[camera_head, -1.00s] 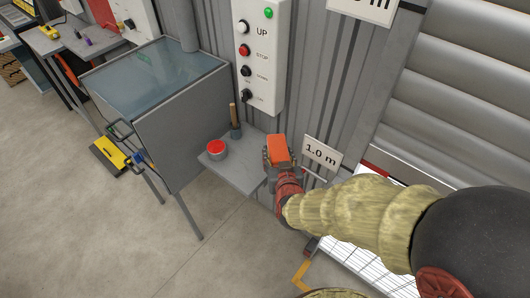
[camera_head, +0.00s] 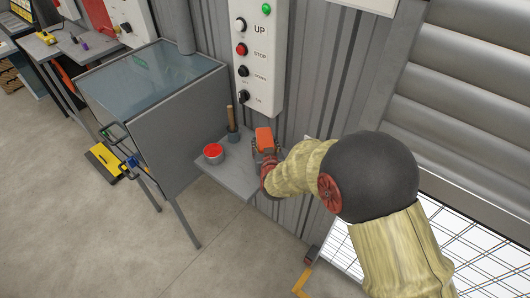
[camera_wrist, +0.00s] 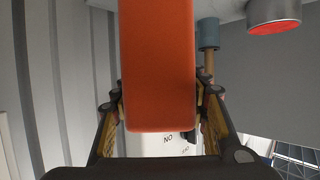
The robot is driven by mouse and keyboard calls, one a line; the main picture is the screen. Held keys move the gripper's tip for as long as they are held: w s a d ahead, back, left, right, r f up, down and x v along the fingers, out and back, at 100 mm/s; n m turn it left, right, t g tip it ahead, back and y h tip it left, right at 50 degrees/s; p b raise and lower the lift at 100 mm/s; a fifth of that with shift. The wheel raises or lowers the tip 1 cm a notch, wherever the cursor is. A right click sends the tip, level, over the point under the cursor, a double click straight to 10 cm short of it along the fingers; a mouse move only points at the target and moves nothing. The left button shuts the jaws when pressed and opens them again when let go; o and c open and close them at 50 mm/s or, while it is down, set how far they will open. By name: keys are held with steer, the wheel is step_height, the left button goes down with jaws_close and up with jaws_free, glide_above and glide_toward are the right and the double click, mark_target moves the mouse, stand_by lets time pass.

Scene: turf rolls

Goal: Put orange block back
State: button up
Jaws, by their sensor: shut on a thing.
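The orange block (camera_head: 264,139) is held in my gripper (camera_head: 263,153), above or at the right end of a small grey wall shelf (camera_head: 229,180). In the wrist view the orange block (camera_wrist: 157,70) fills the middle, with the dark fingers of my gripper (camera_wrist: 160,105) pressed on both its sides. Whether the block touches the shelf cannot be told.
On the shelf stand a red-topped tin (camera_head: 213,154) and a blue-grey pot with a wooden handle (camera_head: 233,130). A control panel (camera_head: 259,55) hangs on the corrugated wall above. A grey cabinet (camera_head: 165,120) stands left of the shelf.

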steer(key=shift+w+f+b, duration=0.1)
steer(key=shift+f+b, duration=0.55)
steer(key=shift+f, duration=1)
steer(key=shift+f, duration=0.15)
steer(key=o, duration=1.2)
steer(key=shift+o, duration=0.6)
